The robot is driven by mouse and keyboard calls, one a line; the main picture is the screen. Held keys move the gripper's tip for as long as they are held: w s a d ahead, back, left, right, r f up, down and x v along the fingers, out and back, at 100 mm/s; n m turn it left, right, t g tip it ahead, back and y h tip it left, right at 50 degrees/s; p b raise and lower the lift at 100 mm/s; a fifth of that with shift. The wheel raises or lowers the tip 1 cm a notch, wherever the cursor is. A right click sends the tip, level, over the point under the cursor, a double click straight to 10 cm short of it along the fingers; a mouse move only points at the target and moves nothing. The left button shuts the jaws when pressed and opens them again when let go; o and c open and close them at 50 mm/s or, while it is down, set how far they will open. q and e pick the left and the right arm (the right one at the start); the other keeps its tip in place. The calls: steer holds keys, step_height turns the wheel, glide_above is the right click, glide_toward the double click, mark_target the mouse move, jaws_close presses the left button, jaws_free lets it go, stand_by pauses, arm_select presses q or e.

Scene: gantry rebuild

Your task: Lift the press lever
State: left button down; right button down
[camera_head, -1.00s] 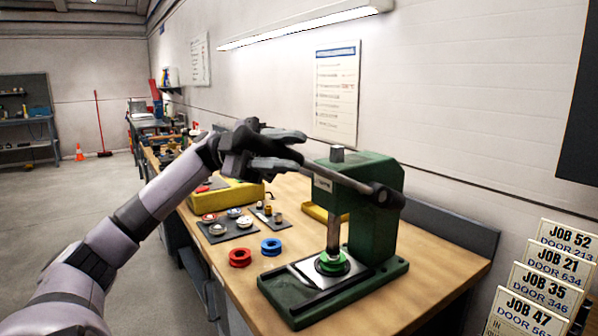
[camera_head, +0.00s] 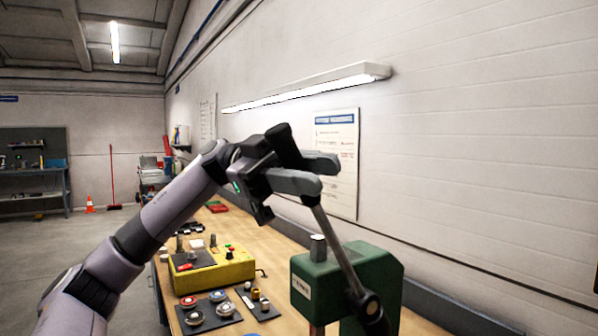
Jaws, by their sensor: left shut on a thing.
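The green press (camera_head: 372,268) stands on the wooden bench at the lower right, its lower part cut off by the picture edge. Its grey lever (camera_head: 338,246) slants steeply up and to the left from the dark pivot hub on the press's side. My left gripper (camera_head: 312,176) is above the press, shut on the lever's upper end, which its fingers hide. My right gripper is not in view.
A yellow control box (camera_head: 212,264) with buttons sits on the bench (camera_head: 277,252), left of the press. In front of it lie dark mats with several small round parts (camera_head: 219,296).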

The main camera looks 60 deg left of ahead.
arm_select(q)
steer(key=shift+w+r+n, duration=0.25)
steer(key=shift+w+n, duration=0.05)
steer(key=shift+w, duration=0.1)
steer(key=shift+a, duration=0.1)
steer(key=c, duration=1)
jaws_free()
steer(key=shift+r, duration=0.1)
steer(key=shift+o, duration=0.6)
steer(key=shift+w, duration=0.2)
steer(key=shift+s, duration=0.1)
steer(key=shift+a, duration=0.25)
steer(key=b+v, duration=0.1)
steer(key=v, duration=0.5)
steer(key=shift+a, duration=0.3)
